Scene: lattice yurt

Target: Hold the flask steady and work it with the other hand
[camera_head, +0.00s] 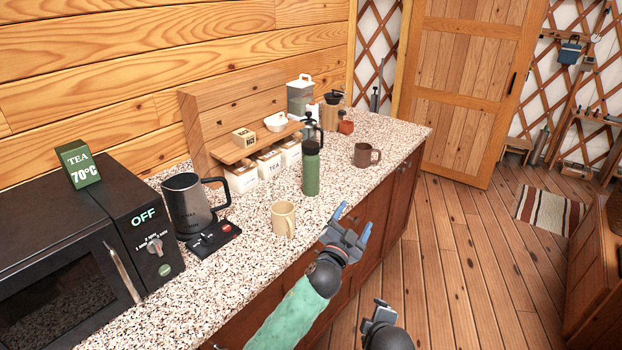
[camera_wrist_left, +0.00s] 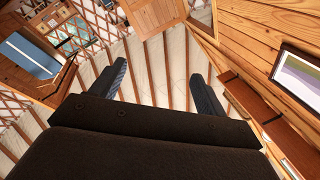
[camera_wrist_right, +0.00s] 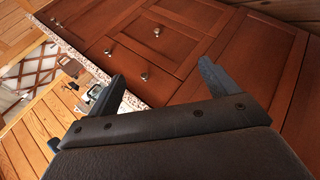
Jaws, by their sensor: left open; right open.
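A green flask (camera_head: 311,170) with a dark lid stands upright on the speckled counter, right of the middle of the head view. My left gripper (camera_head: 350,226) is open and empty at the counter's front edge, nearer than the flask and to its right, apart from it. Its open fingers (camera_wrist_left: 161,82) show with nothing between them in the left wrist view. My right gripper (camera_head: 381,305) is low over the floor in front of the cabinets. Its fingers (camera_wrist_right: 165,80) are spread and empty in the right wrist view, facing the cabinet fronts. The flask shows in neither wrist view.
A cream mug (camera_head: 283,218) stands on the counter between the flask and the kettle (camera_head: 187,207). A brown mug (camera_head: 365,155) stands right of the flask, and a French press (camera_head: 309,131) behind it. A microwave (camera_head: 65,275) fills the left end. A wooden shelf (camera_head: 250,146) stands behind.

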